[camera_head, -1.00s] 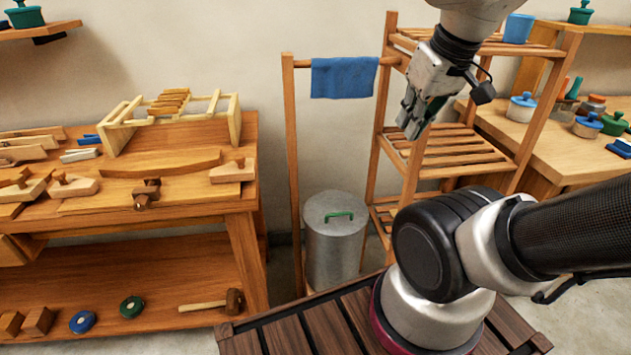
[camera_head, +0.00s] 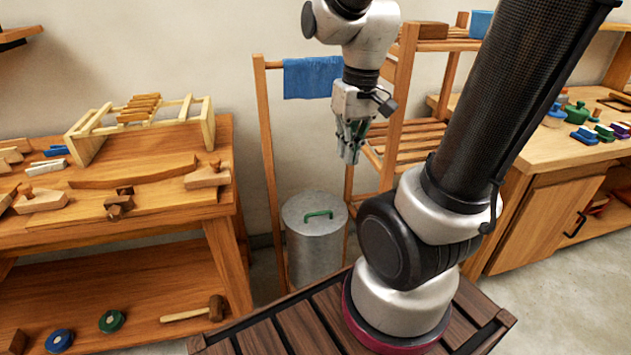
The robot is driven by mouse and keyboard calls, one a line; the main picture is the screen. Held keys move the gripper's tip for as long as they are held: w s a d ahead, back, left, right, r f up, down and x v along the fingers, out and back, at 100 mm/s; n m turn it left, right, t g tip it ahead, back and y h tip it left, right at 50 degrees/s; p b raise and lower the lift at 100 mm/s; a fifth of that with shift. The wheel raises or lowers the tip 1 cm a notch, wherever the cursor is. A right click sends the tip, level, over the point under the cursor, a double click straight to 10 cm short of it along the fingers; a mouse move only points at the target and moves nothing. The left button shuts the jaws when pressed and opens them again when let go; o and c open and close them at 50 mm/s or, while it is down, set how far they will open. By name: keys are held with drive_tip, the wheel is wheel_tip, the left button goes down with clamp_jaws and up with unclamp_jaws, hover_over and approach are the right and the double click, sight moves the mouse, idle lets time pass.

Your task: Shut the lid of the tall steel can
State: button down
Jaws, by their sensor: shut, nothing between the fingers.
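The tall steel can (camera_head: 312,256) stands on the floor between the workbench and the slatted shelf. Its round grey lid (camera_head: 296,211) with a green handle (camera_head: 318,214) lies flat across the top, as far as this view shows. My gripper (camera_head: 350,158) points down, above and a little right of the lid, apart from it. Its fingers are together and hold nothing.
A wooden rack with a blue towel (camera_head: 311,78) stands behind the can. The workbench (camera_head: 228,205) with wooden tools is at the left. The slatted shelf (camera_head: 405,140) is right of the can. A mallet (camera_head: 215,308) lies on the bench's lower board.

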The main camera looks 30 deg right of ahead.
drive_tip(key=w+d+f+m+t, duration=0.2)
drive_tip(key=w+f+t, duration=0.1)
drive_tip(key=w+f, duration=1.35)
drive_tip(key=w+d+r+t+h, duration=0.2)
drive_tip(key=w+d+t+h, duration=0.1)
drive_tip(key=w+d, duration=0.15)
drive_tip(key=w+f, duration=0.5)
drive_tip(key=f, duration=0.7)
drive_tip(key=shift+d+f, duration=0.25)
drive_tip(key=shift+d, duration=0.2)
